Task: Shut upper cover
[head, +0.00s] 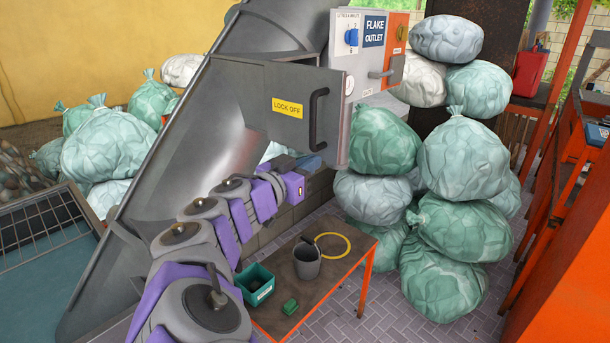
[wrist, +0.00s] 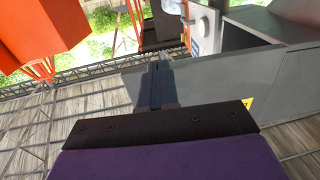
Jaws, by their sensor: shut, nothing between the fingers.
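The upper cover (head: 255,105) is a grey metal panel with a yellow LOCK OFF label and a black bar handle (head: 314,118) near its right edge. It stands swung out from the big grey chute (head: 190,150), whose hollow inside shows. In the wrist view the cover (wrist: 215,92) is a grey panel crossing behind my fingers, with a sliver of the yellow label at right. My gripper (wrist: 162,66) is shut and empty, close to the panel; I cannot tell whether it touches. In the head view my wrist is below the cover, and the fingertips are not clear.
A white and orange panel marked FLAKE OUTLET (head: 374,31) stands right of the cover. Stacked green and grey sacks (head: 440,230) stand at right. A low table (head: 330,285) below holds a grey bucket (head: 307,260), a yellow ring (head: 333,245) and a green bin (head: 255,284).

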